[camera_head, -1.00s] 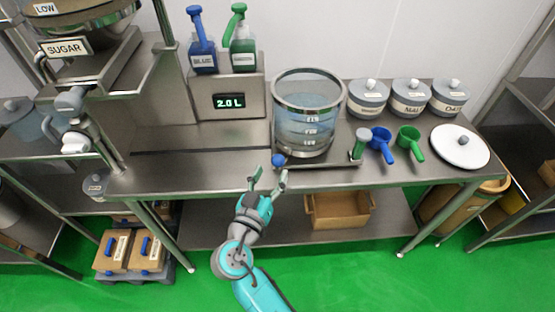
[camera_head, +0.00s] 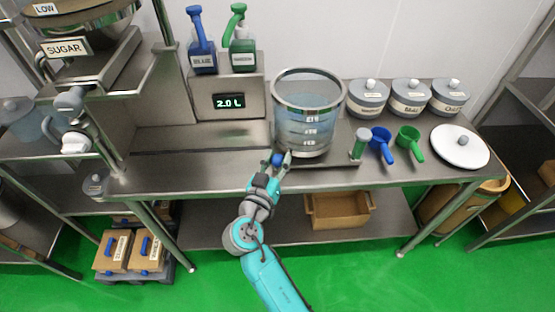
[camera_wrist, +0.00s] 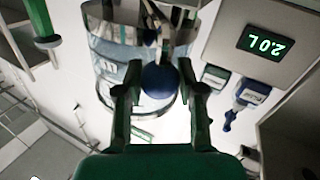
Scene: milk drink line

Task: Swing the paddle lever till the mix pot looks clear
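The mix pot (camera_head: 309,105) is a clear cylinder with a metal rim and level labels, holding pale bluish, see-through liquid; it also shows in the wrist view (camera_wrist: 112,48). The paddle lever's blue ball knob (camera_head: 277,160) is at the pot's front left, by the counter edge. In the wrist view the knob (camera_wrist: 160,81) sits between my fingers. My gripper (camera_head: 270,161) is at the knob, with its fingers spread on either side; small gaps seem to show in the wrist view. The rest of the lever is mostly hidden.
A display (camera_head: 229,101) reading 2.0 L stands left of the pot, with blue (camera_head: 202,55) and green (camera_head: 242,53) pump bottles above. The counter left of the pot is clear.

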